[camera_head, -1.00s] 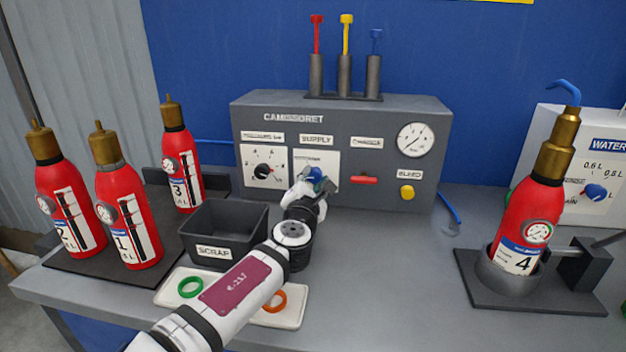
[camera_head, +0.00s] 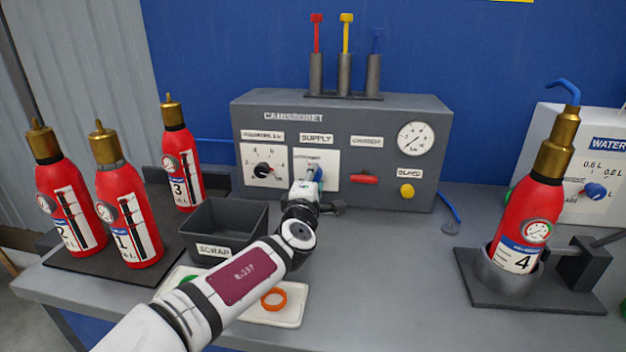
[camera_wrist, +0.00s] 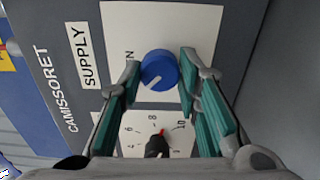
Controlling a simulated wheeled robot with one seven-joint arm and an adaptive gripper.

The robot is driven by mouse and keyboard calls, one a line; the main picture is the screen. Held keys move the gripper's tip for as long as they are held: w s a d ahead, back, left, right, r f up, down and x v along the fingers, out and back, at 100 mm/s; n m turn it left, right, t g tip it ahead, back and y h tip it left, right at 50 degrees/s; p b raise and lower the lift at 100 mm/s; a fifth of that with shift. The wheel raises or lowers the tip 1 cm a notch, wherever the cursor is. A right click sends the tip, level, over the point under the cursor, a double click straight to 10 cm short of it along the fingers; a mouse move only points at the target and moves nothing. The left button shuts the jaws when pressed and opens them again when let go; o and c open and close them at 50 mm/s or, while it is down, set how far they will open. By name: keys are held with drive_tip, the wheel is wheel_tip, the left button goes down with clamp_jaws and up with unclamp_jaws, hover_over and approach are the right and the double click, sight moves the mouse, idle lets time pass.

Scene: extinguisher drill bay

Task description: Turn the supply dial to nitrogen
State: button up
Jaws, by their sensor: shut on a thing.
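The supply dial is a round blue knob with a white pointer line, seen in the wrist view (camera_wrist: 159,70). It sits on a white plate (camera_wrist: 190,22) beside the "SUPPLY" label (camera_wrist: 92,57). Its line points to the lower left of the wrist view. A letter N shows near the left fingertip; other plate markings are hidden. My gripper (camera_wrist: 161,74) has its teal-padded fingers on either side of the knob, shut on it. In the head view, my gripper (camera_head: 312,182) is at the supply plate and partly covers the dial (camera_head: 316,170).
Left of the dial is a black pressure knob (camera_head: 264,170). A red lever (camera_head: 364,179), yellow button (camera_head: 407,190) and gauge (camera_head: 416,139) are to the right. The scrap bin (camera_head: 222,252) stands close to my arm. Extinguisher 4 (camera_head: 526,225) is far right.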

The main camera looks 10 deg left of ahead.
drive_tip(key=shift+f+m, duration=0.1)
drive_tip(key=shift+m, duration=0.2)
drive_tip(key=o, duration=1.1)
